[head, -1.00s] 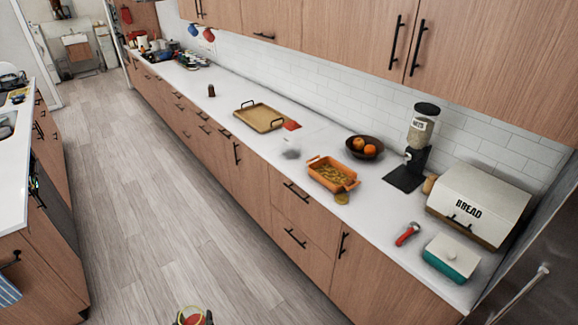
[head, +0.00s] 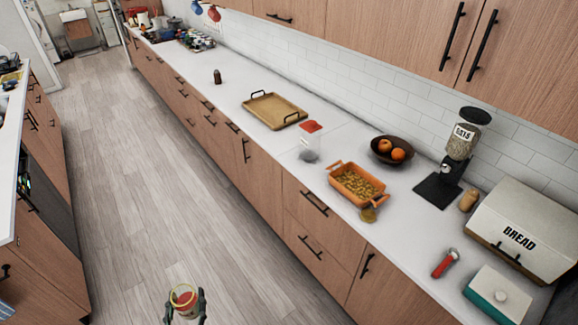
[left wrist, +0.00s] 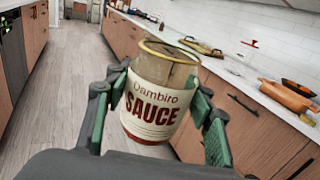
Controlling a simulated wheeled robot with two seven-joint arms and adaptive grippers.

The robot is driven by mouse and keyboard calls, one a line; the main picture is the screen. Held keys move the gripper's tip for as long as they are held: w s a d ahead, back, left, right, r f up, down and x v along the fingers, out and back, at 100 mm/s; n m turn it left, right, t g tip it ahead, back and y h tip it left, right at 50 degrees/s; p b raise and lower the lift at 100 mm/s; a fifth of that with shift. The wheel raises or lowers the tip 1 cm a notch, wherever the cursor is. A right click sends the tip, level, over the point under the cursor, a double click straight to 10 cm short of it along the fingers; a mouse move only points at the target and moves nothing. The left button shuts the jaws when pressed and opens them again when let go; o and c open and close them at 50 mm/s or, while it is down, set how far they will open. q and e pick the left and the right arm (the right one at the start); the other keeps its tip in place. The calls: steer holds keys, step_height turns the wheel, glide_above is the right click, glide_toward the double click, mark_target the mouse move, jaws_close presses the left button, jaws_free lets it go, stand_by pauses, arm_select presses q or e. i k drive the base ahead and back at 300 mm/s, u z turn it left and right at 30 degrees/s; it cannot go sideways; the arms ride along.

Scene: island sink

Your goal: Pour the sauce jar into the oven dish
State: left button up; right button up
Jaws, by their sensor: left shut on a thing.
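The sauce jar (head: 184,297) is in my left gripper (head: 185,312), low in the head view and in front of the counter. In the left wrist view the jar (left wrist: 155,95) is upright, open at the top with a gold rim, and labelled SAUCE. My left gripper (left wrist: 158,105) is shut on its sides. The orange oven dish (head: 357,184) sits on the counter, filled with yellowish pieces. It also shows at the right of the left wrist view (left wrist: 288,97), apart from the jar. My right gripper is not in view.
A small round gold lid-like thing (head: 368,215) lies by the dish's near side. A clear container (head: 308,152), a tray (head: 275,110), a fruit bowl (head: 395,150) and a dispenser (head: 458,150) stand around it. Floor (head: 190,200) along the cabinets is clear.

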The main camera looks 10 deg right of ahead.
mark_target(361, 188)
steer(key=z, duration=0.55)
steer(key=i, duration=0.65)
steer(key=z, duration=0.9)
steer(key=i, duration=0.6)
